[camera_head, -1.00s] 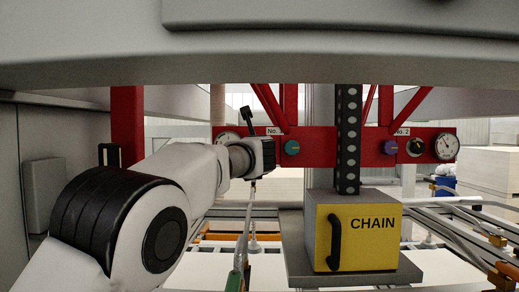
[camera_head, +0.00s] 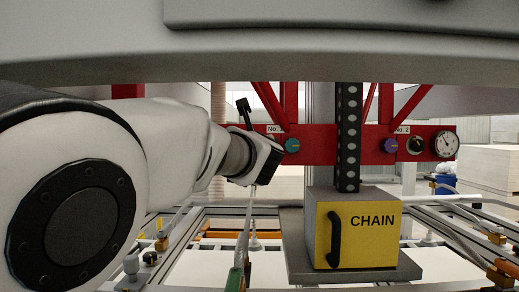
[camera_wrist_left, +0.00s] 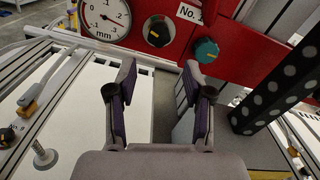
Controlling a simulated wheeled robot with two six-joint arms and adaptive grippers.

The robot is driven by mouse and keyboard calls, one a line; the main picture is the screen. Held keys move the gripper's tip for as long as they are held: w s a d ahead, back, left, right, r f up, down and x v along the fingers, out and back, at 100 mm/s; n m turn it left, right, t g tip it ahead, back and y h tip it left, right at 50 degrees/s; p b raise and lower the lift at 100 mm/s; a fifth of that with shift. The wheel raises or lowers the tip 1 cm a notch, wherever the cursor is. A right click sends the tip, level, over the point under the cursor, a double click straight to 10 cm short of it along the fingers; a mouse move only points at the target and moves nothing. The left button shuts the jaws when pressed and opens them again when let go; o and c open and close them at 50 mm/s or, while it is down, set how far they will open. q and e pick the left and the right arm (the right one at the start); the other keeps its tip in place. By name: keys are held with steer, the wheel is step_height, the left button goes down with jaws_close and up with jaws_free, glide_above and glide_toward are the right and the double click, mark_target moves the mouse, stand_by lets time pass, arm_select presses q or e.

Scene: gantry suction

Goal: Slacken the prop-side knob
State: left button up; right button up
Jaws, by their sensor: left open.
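A red crossbar (camera_head: 318,145) carries the knobs. A teal knob (camera_head: 292,145) sits by the "No. 1" label, a purple knob (camera_head: 390,145) by the "No. 2" label, and a dark knob (camera_head: 415,146) right of it. In the left wrist view, the teal knob (camera_wrist_left: 206,50) is ahead and right of the gripper, and a black knob with a pale mark (camera_wrist_left: 157,32) is straight ahead. I cannot tell which one is the prop-side knob. My left gripper (camera_wrist_left: 160,76) is open and empty, its purple-padded fingers short of the bar. My right gripper is out of view.
A yellow "CHAIN" box (camera_head: 358,236) stands right of my left arm, below a black perforated column (camera_head: 348,140). Dial gauges sit at the bar's right end (camera_head: 445,145) and by the black knob (camera_wrist_left: 104,17). Rails and white panels lie below.

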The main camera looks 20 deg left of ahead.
arm_select(q)
steer(key=shift+s+d+f, duration=0.15)
steer(key=shift+s+f, duration=0.05)
steer(key=shift+s, duration=0.35)
